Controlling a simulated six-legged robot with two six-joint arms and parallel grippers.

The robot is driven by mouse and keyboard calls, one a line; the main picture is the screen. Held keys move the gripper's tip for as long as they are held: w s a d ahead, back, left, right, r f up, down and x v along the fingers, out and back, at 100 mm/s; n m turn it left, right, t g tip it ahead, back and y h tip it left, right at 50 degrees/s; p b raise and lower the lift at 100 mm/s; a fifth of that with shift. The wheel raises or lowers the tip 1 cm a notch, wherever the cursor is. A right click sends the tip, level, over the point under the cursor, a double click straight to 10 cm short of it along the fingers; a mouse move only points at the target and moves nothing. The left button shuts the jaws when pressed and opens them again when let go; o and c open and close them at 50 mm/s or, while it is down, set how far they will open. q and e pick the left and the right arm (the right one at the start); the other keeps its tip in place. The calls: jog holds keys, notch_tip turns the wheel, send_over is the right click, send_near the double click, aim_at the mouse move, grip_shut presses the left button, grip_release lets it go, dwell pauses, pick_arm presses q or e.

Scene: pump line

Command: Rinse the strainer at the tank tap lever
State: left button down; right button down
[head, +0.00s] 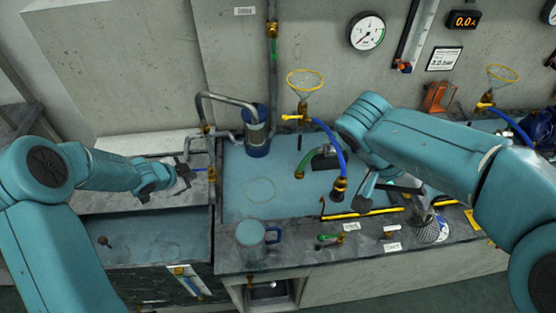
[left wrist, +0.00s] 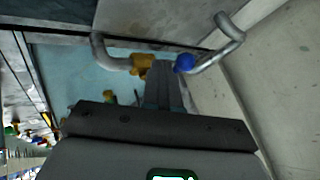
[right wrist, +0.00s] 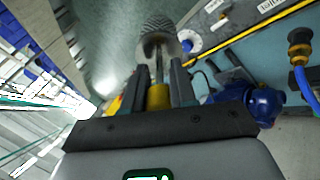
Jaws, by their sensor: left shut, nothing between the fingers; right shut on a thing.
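The strainer (head: 430,232) is a grey mesh cup at the right end of the bench. My right gripper (head: 418,200) is shut on its stem. The right wrist view shows the mesh (right wrist: 158,35) beyond the fingertips and a brass-coloured part (right wrist: 158,97) between the fingers. My left gripper (head: 184,172) is shut and empty beside the tank tap, above the left tank (head: 150,240). In the left wrist view, the tap's brass body (left wrist: 143,66) and blue lever end (left wrist: 184,62) lie on either side of the closed fingertips (left wrist: 164,72). Contact with the lever is unclear.
A blue hose (head: 335,150) and yellow-rimmed funnel (head: 304,82) stand behind. A pressure gauge (head: 367,32) hangs on the wall.

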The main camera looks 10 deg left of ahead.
jog(key=shift+d+r, duration=0.15)
jog(key=shift+r, duration=0.35)
jog(key=shift+s, duration=0.1)
jog(key=shift+f, duration=0.1)
jog(key=shift+f+b, duration=1.05)
jog(key=shift+f, duration=0.1)
